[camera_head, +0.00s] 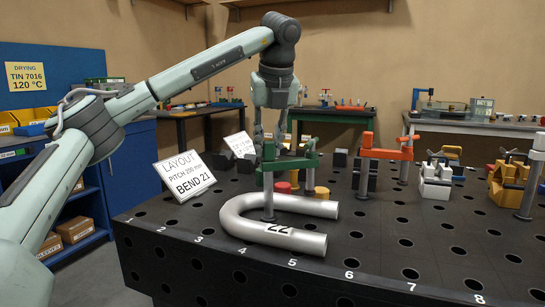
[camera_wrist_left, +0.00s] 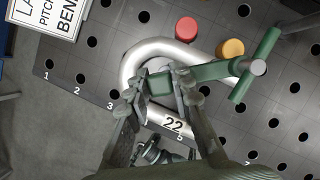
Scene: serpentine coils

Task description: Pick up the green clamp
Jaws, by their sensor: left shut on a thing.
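The green clamp (camera_head: 290,163) is upright, with a grey post that comes down inside the bend of a silver U-shaped pipe (camera_head: 300,242) marked 22. I cannot tell whether the post is seated in a table hole. My left gripper (camera_head: 269,148) points down from above and is shut on the top of the clamp at its post end. In the left wrist view, the fingers (camera_wrist_left: 160,84) flank the clamp's post end, and the green arm and T-handle (camera_wrist_left: 257,66) reach to the upper right. My right gripper is not in view.
The black perforated table (camera_head: 420,235) has free room at the front right. An orange clamp (camera_head: 385,153) stands right of the green one. Red (camera_wrist_left: 187,28) and orange-yellow (camera_wrist_left: 230,48) round pieces lie close by. A layout sign (camera_head: 184,176) stands at the left edge.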

